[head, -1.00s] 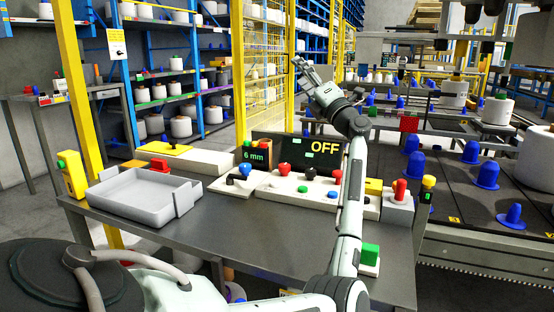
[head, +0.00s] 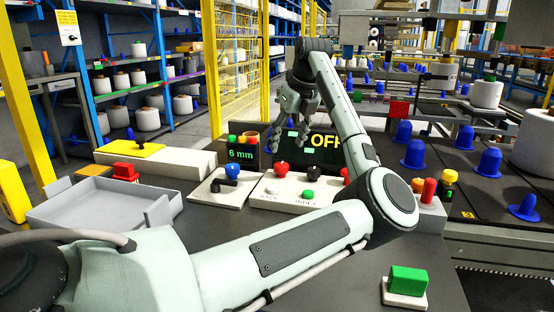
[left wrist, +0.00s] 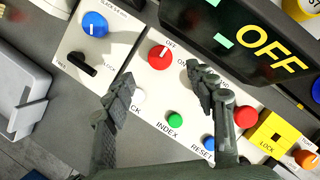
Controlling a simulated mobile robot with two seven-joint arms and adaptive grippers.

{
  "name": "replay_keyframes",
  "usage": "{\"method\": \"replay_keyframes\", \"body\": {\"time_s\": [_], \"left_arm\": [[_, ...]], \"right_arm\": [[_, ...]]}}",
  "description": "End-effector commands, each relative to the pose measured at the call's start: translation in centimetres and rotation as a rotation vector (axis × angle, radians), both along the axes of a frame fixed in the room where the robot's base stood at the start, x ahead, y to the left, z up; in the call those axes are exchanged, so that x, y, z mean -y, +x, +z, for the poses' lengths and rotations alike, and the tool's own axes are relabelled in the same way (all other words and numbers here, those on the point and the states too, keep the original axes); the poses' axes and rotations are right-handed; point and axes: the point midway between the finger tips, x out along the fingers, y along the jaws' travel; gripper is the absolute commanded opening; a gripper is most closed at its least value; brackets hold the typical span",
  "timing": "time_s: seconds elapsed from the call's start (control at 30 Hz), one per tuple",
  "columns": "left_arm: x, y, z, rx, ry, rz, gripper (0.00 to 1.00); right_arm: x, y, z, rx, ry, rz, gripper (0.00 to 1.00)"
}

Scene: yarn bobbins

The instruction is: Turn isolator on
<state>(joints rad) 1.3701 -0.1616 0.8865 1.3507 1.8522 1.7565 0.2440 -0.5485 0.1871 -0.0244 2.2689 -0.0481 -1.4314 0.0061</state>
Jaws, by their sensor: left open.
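A red knob (left wrist: 160,57) with a pale pointer mark sits on a white panel, with OFF printed beside it and a partly hidden ON. It also shows in the head view (head: 282,168). The black display (left wrist: 250,40) beside it reads OFF in yellow. My left gripper (left wrist: 160,82) is open and empty above the panel, and the red knob shows just beyond the gap between its fingertips. In the head view my left gripper (head: 292,146) hangs fingers down in front of the display. My right gripper is not in view.
A blue knob (left wrist: 94,24) and a black selector (left wrist: 82,65) sit on the neighbouring panel. A green button (left wrist: 175,117), another red control (left wrist: 246,116) and a yellow LOCK block (left wrist: 272,134) are close by. A grey tray (head: 95,210) stands at the left.

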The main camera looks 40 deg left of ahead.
Motion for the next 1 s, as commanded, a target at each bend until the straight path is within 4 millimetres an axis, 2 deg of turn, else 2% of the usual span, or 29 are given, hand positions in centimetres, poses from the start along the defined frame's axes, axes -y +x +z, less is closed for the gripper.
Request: {"method": "replay_keyframes", "body": {"time_s": [0.3,0.5,0.87,1.0], "left_arm": [[-1.6,0.4,-4.3,-0.004,-0.005,0.001,0.56],[-2.5,0.7,-6.5,-0.002,-0.004,0.0,0.56],[-2.8,0.8,-7.0,0.0,-0.002,0.001,0.56],[-2.7,0.8,-7.0,0.0,-0.002,0.001,0.39]], "right_arm": [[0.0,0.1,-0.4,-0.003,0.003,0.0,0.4],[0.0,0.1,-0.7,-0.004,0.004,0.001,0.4],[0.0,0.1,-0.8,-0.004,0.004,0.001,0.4],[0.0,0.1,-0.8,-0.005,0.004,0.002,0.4]]}}
